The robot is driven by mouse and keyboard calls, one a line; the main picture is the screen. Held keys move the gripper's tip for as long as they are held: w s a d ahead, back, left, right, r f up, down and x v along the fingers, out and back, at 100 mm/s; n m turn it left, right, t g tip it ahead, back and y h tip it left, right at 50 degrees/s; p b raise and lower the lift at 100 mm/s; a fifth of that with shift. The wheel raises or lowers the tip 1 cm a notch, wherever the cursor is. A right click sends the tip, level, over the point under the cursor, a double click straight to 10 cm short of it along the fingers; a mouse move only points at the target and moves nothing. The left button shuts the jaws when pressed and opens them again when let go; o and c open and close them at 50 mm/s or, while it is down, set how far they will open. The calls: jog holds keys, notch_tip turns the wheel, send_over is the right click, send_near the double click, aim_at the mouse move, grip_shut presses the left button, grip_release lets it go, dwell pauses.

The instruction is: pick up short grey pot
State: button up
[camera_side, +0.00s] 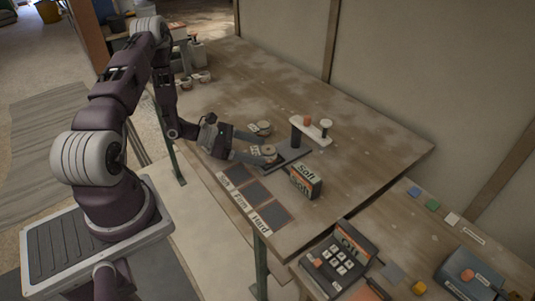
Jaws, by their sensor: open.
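My gripper (262,154) reaches in low from the left over the wooden table, with its jaws open. A small, round, pale-topped piece (269,149) shows at the fingertips, beside the dark base of a stand. A second small, round, greyish piece (262,127) sits on the table just behind the gripper. Both are low and small in this view, so I cannot tell for certain which is the short grey pot. The fingers partly hide the nearer piece, and I cannot tell whether they touch it.
A stand (296,135) with a pale crossbar holds an orange piece and a pale round piece, close right of my gripper. A box marked "Soft" (306,182) stands in front. Dark labelled squares (257,193) line the front edge. The table's back is mostly clear.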

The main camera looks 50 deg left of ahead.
jog(key=shift+x, duration=1.25)
jog(key=shift+r, duration=0.1)
grip_shut()
